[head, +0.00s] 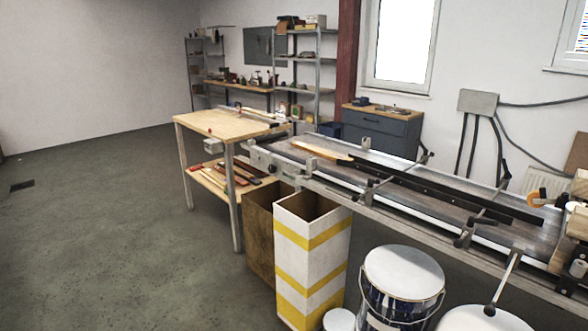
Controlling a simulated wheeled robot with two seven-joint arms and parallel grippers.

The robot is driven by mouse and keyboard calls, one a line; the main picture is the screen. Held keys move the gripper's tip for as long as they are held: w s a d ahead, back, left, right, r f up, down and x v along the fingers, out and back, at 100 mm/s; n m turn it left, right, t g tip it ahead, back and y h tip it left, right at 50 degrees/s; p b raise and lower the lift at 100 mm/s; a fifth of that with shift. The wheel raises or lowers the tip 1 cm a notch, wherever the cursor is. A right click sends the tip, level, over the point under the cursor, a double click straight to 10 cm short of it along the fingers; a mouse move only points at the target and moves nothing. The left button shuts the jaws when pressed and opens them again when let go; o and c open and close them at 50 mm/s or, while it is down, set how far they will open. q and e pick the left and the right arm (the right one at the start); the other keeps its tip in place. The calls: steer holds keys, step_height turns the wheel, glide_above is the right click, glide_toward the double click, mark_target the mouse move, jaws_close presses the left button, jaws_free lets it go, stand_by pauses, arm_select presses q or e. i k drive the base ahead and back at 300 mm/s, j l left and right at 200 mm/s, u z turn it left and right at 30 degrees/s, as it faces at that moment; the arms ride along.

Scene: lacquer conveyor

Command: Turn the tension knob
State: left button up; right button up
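The conveyor (400,215) runs from the middle of the head view to the right edge, with a long dark strip with a pale wooden end (322,152) lying along it. Several small dark clamp-like fittings sit on its rails, one of them on the near side (464,238). An orange round part (537,198) is at the right end. I cannot tell which of these, if any, is the tension knob. Neither of my grippers is in view.
A wooden table (225,124) stands beyond the conveyor's far end. A yellow-striped white bin (312,265), a brown box (260,232) and white buckets (403,270) stand along the near side. A grey cabinet (380,130) is by the wall. The floor at left is clear.

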mark_target(271, 168)
steer(key=i+j+z, duration=0.15)
steer(key=i+j, duration=0.15)
steer(key=i, duration=0.2)
steer(key=i+j+z, duration=0.1)
steer(key=i+j, duration=0.2)
steer(key=i, duration=0.2)
